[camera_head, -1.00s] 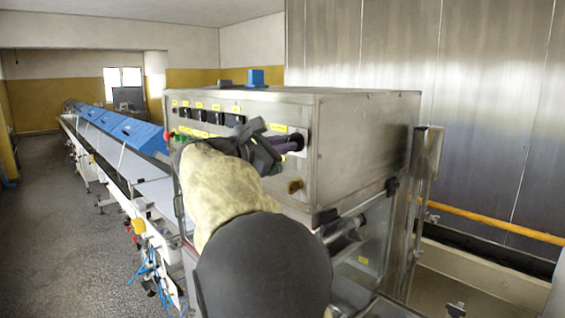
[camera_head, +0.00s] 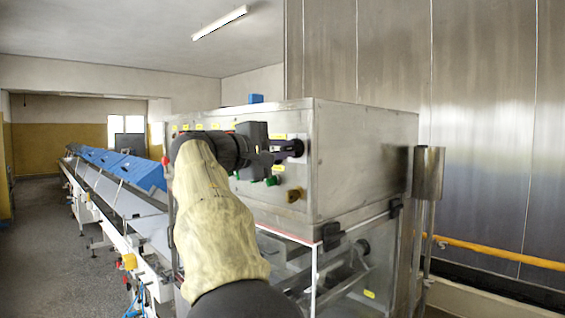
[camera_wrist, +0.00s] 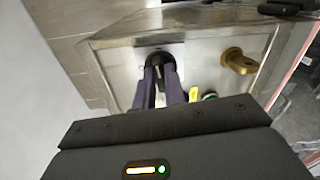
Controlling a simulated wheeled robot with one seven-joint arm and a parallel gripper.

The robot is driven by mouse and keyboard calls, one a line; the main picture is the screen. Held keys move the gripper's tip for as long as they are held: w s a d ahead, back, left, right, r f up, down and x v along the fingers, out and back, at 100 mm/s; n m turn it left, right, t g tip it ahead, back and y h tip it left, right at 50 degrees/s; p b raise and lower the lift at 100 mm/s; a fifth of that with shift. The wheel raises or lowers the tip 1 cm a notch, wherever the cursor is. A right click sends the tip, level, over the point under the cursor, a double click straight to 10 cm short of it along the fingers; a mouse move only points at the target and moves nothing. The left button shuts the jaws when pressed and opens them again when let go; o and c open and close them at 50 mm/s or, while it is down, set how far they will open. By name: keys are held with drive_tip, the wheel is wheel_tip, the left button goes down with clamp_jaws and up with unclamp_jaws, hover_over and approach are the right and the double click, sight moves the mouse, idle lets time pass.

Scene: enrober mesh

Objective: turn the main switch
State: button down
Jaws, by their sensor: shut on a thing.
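The main switch (camera_wrist: 160,61) is a dark round knob on a pale plate on the steel control box. My gripper (camera_wrist: 161,80) is shut on it, with its two dark purple fingers on either side of the knob's grip. In the head view my gripper (camera_head: 290,148) reaches the right end of the box's front panel from the left, and the fingers hide most of the knob. The steel control box (camera_head: 365,150) carries yellow labels and other controls, partly hidden by my arm.
A brass-coloured lock (camera_head: 295,195) sits below the switch and also shows in the wrist view (camera_wrist: 239,61). A green button (camera_head: 271,181) is close to my gripper. A conveyor with blue covers (camera_head: 140,172) runs back at the left. A yellow rail (camera_head: 500,250) is at the right.

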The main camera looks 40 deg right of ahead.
drive_tip(key=shift+f+m+b, duration=0.1)
drive_tip(key=shift+m+b, duration=0.3)
drive_tip(key=shift+m, duration=0.3)
drive_tip(key=c, duration=1.5)
unclamp_jaws()
drive_tip(key=shift+o, duration=0.2)
drive_tip(key=s+a+b, duration=0.1)
drive_tip(key=a+b, duration=0.2)
drive_tip(key=a, duration=1.4)
drive_tip(key=shift+s+a, duration=0.15)
drive_tip(key=shift+a, duration=0.05)
